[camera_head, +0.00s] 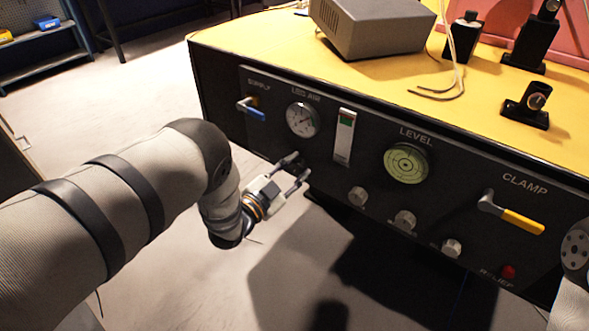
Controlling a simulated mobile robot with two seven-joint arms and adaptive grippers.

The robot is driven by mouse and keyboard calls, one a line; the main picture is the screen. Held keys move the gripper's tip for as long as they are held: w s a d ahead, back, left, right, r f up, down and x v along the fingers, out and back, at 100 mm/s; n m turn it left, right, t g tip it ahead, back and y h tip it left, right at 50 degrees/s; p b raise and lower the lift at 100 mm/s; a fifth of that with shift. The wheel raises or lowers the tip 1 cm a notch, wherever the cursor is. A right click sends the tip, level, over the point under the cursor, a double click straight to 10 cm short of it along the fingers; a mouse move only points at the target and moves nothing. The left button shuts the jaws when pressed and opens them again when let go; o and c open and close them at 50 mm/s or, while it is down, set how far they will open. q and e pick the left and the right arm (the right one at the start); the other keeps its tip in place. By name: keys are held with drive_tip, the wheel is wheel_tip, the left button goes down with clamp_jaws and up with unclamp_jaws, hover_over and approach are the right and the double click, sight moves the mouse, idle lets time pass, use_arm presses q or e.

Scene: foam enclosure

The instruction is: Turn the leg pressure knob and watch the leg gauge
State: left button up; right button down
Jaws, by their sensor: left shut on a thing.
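The leg gauge (303,119) is a round white dial under the label "LEG AIR" on the dark front panel; its reading is too small to make out. My left gripper (296,167) is at the panel just below the gauge. Its two fingers are shut on the leg pressure knob, which is largely hidden by the fingers. The gauge face is not blocked by the arm. Part of my right arm shows at the right edge, but its gripper is out of the picture.
The panel (330,185) also bears a blue-handled supply valve (251,109), a green indicator (345,137), a round level (406,163), several silver knobs, a yellow clamp lever (515,217) and a red relief button (508,272). A grey box (370,28) stands on the yellow top.

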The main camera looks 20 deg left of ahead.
use_arm(q)
drive_tip(key=o, duration=1.1)
drive_tip(key=shift+o, duration=0.2)
drive_tip(key=v, duration=1.2)
